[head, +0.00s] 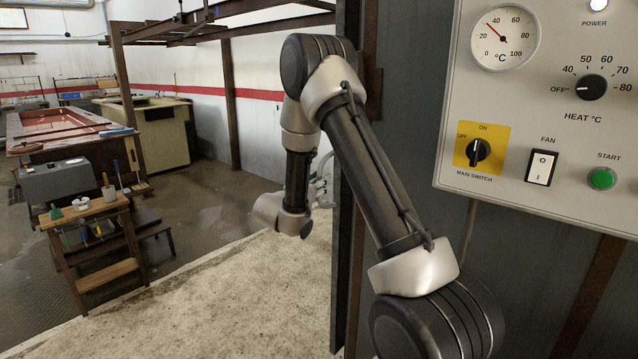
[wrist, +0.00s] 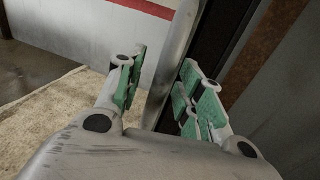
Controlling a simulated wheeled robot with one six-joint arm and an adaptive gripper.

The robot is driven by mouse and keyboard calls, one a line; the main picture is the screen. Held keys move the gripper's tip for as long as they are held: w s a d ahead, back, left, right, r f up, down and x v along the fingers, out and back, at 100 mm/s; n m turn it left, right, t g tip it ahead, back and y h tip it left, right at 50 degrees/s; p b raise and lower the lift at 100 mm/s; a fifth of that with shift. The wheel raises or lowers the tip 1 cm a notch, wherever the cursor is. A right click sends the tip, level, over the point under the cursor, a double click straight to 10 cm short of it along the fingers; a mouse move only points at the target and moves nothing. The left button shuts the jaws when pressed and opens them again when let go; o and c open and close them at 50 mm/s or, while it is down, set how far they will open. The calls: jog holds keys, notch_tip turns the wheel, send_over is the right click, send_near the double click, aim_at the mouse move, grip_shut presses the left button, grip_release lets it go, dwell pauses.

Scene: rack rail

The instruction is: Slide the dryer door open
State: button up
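My gripper (wrist: 161,68) is open, with green pads on both fingers. In the wrist view a smooth grey upright bar (wrist: 176,55), which looks like the door's handle, stands between the fingers. A gap shows on the left side; I cannot tell whether the right pads touch the bar. Behind it is a dark upright surface (wrist: 215,38), seemingly part of the dryer door or its frame. In the head view a dark panel edge (head: 342,230) stands beside my arm and hides most of my gripper. How far the door is open cannot be told.
A control panel (head: 540,130) with gauge, knobs and switches is close at the right. A rusty upright (wrist: 265,45) stands right of my gripper. Pale floor (head: 250,290) is clear at the left. A wooden tool stand (head: 95,207) is farther left.

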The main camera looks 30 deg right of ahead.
jog(key=shift+w+d, duration=0.1)
jog(key=shift+d, duration=0.15)
grip_shut()
